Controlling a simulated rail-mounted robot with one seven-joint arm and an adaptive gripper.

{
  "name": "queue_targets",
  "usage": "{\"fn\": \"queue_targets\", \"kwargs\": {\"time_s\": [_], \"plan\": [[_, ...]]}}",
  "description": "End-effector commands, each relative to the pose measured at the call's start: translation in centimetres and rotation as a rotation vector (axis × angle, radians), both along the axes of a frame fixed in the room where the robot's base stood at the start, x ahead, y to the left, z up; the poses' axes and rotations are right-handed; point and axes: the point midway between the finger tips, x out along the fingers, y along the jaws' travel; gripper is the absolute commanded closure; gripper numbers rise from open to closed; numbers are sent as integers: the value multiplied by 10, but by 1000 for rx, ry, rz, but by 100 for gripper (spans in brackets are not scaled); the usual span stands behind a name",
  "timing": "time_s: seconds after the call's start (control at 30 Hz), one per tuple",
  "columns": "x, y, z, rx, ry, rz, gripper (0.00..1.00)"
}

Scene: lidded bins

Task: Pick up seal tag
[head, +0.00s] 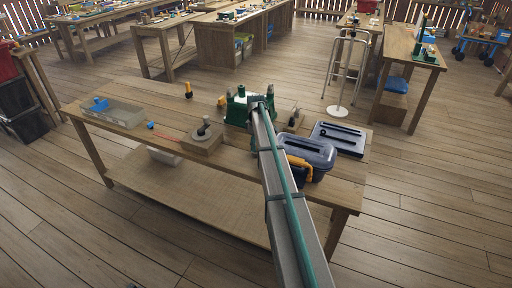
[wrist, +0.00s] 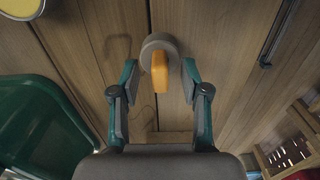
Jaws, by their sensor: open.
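My gripper (wrist: 160,68) is open in the wrist view, with one teal and grey finger on each side. An orange upright piece (wrist: 160,73) on a round grey base (wrist: 153,46) is between the fingertips, with gaps on both sides. I cannot tell whether it is the seal tag. In the head view my arm hides my fingertips.
A wooden block with a knob (head: 203,141), a blue-grey lidded bin (head: 308,155) with an orange handle, a dark flat lid (head: 338,138) and a clear tray (head: 118,114) stand on the bench. A green curved thing (wrist: 40,125) is close left in the wrist view.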

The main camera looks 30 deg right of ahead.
Motion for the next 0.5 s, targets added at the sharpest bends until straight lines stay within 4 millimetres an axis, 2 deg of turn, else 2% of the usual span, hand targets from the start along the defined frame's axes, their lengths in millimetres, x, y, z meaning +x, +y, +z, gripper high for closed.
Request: {"fn": "queue_targets", "kwargs": {"time_s": [0.1,0.3,0.5], "plan": [[0,0,-7,1,1,0,54],[0,0,-8,0,0,0,56],[0,0,-8,0,0,0,89]]}}
